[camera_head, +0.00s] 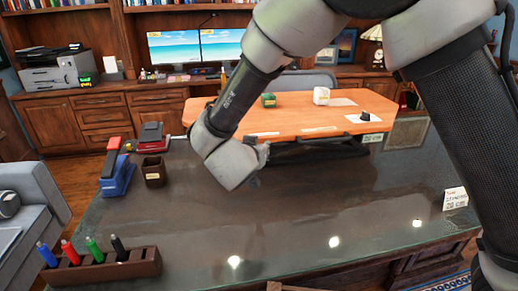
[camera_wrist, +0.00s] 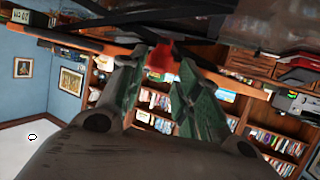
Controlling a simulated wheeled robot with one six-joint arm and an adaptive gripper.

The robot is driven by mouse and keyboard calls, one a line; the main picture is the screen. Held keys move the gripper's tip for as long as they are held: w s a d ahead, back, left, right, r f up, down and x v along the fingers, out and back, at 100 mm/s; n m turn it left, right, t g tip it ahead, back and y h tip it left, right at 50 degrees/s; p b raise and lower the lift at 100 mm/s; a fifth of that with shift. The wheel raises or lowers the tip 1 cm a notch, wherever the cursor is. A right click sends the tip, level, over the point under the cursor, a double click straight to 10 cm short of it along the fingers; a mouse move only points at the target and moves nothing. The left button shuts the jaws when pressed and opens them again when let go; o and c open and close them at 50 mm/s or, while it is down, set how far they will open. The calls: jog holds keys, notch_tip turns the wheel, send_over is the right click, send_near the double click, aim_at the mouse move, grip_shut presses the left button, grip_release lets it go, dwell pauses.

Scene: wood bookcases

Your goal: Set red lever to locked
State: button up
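A red piece (camera_wrist: 160,60), which looks like the lever, shows in the wrist view between and just beyond my fingertips, below the dark bars of the orange raised top. I cannot tell whether it touches a finger or which position it is set to. My gripper (camera_wrist: 163,64) is open, its two green-faced fingers apart. In the head view my wrist is in front of the left side of the orange raised top (camera_head: 290,115), and my fingers are mostly hidden. A black frame (camera_head: 315,148) shows under that top's front edge.
The glossy dark desk (camera_head: 310,215) is clear in front. On its left are a blue device with a red upper part (camera_head: 115,175), a dark red device (camera_head: 152,138), a brown cup (camera_head: 153,172) and a pen holder (camera_head: 100,270). A small card (camera_head: 455,198) stands at right.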

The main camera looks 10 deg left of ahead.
jog(key=v, duration=0.9)
jog(key=shift+s, duration=0.1)
